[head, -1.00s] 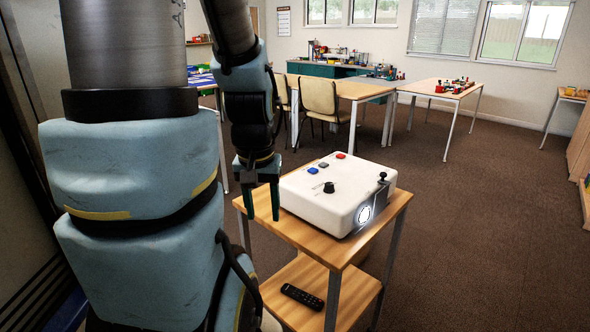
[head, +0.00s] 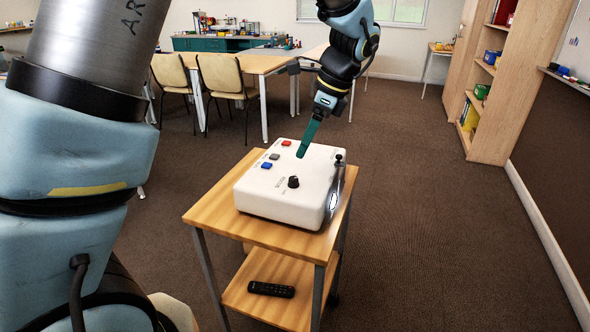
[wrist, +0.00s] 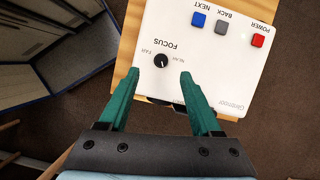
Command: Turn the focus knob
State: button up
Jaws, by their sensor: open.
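The white projector (head: 308,182) stands on a small wooden cart in the head view. Its black focus knob (head: 293,182) sits on the top face, near the front edge. The knob also shows in the wrist view (wrist: 161,60), beside the FOCUS label, with a white pointer mark on it. My gripper (head: 303,153) is above the far part of the projector in the head view, apart from the knob. In the wrist view my gripper (wrist: 158,82) has its two green fingers spread wide and empty, with the knob beyond and between the tips.
Blue (wrist: 198,20), grey (wrist: 221,27) and red (wrist: 257,40) buttons lie on the same top face. A black post (head: 339,160) rises at the projector's right side. A remote (head: 271,289) lies on the cart's lower shelf (head: 300,304). Open carpet surrounds the cart.

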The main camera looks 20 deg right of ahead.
aim_at(294, 178)
jog(key=shift+m, duration=0.5)
jog(key=x, duration=0.3)
jog(key=p+x, duration=0.1)
jog(key=x, duration=0.2)
jog(key=d+p+x, duration=0.1)
jog(key=x, duration=0.3)
jog(key=shift+s+f, duration=0.1)
jog(key=shift+f, duration=0.05)
grip_shut()
jog(key=shift+d, duration=0.1)
